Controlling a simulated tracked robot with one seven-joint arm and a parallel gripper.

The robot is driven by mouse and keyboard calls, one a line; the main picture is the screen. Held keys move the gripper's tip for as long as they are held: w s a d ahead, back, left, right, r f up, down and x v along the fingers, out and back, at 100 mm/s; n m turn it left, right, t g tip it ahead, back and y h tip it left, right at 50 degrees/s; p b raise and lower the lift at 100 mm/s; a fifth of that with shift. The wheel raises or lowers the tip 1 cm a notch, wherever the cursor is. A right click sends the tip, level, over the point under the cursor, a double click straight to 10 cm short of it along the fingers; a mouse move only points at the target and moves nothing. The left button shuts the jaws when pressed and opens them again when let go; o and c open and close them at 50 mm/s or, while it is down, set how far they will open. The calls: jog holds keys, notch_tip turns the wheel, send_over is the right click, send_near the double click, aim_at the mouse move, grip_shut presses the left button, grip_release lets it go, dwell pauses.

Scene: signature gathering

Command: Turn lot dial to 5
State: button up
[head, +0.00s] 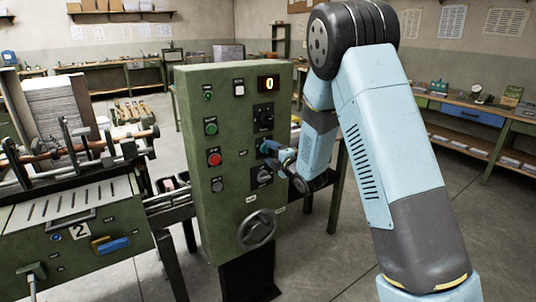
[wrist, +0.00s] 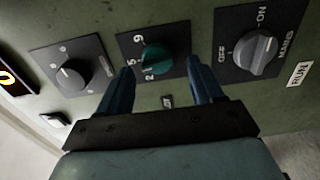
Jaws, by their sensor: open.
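The lot dial is a teal knob on a black plate with white numerals including 2, 5 and 9; it shows in the wrist view (wrist: 158,57) and, partly hidden, in the head view (head: 266,146). Which numeral it points to is not clear. My gripper is open, with its two dark blue fingers on either side of the dial in the wrist view (wrist: 161,66). In the head view my gripper (head: 272,153) is close to the panel front at the dial. Contact between fingers and knob cannot be told.
A grey OFF/ON mains knob (wrist: 256,52) is right of the dial in the wrist view, and another grey knob (wrist: 74,74) is left. The green control panel (head: 230,130) carries a display (head: 268,84) reading 0, buttons and a handwheel (head: 257,229).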

jog(key=v, duration=1.2)
jog(key=shift+s+d+f, duration=0.1)
jog(key=w+a+m, duration=0.2)
jog(key=w+m, duration=0.2)
jog(key=m, duration=0.1)
jog(key=w+a+m, duration=0.3)
jog(key=m, duration=0.3)
jog(key=w+a+m, duration=0.2)
jog(key=w+m, duration=0.2)
jog(key=m, duration=0.1)
jog(key=shift+w+a, duration=0.2)
jog(key=shift+w, duration=0.15)
jog(key=shift+c, duration=0.5)
jog(key=c, duration=1)
jog(key=shift+o, duration=0.2)
jog(key=shift+m, duration=0.3)
